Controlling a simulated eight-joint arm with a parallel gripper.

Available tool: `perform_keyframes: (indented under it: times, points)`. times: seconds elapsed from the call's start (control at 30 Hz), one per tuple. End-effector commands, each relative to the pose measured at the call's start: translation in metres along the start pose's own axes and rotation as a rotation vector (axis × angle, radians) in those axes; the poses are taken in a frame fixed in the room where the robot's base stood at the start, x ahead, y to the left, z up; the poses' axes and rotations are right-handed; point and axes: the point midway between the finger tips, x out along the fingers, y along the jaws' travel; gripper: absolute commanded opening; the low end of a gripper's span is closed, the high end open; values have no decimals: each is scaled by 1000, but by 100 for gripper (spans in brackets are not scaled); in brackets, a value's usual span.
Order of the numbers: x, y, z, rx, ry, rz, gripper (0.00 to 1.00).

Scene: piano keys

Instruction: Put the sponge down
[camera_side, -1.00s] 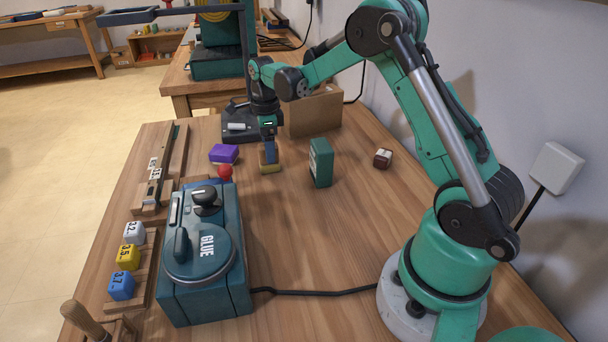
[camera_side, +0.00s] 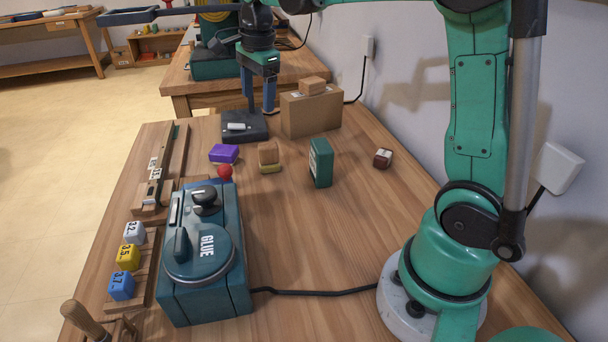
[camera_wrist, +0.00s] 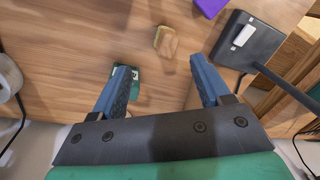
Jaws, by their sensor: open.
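The sponge (camera_side: 269,158), a small brown block with a yellow layer underneath, rests on the wooden table between the purple block and the green box. It also shows in the wrist view (camera_wrist: 165,41), beyond my fingertips. My gripper (camera_side: 259,108) is raised well above the table, with its two blue fingers apart and empty. In the wrist view my gripper (camera_wrist: 160,75) has bare wooden tabletop between its fingers. The sponge touches neither finger.
A purple block (camera_side: 223,153) and red ball (camera_side: 225,172) are left of the sponge. A green box (camera_side: 320,163) stands to its right. Behind are a dark stand (camera_side: 243,130) and cardboard box (camera_side: 311,111). The blue glue machine (camera_side: 203,262) is in front. Table right of it is mostly clear.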

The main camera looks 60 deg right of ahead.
Motion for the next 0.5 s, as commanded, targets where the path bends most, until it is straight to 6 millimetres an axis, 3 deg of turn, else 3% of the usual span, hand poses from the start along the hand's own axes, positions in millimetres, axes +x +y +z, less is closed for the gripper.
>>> perform_keyframes:
  times: [0.13, 0.3, 0.5]
  points:
    - [-11, 42, 31, -545, 16, -148, 70]
    - [-4, 90, 55, -1147, 105, -312, 70]
    - [14, 128, 69, -1631, 245, -441, 70]
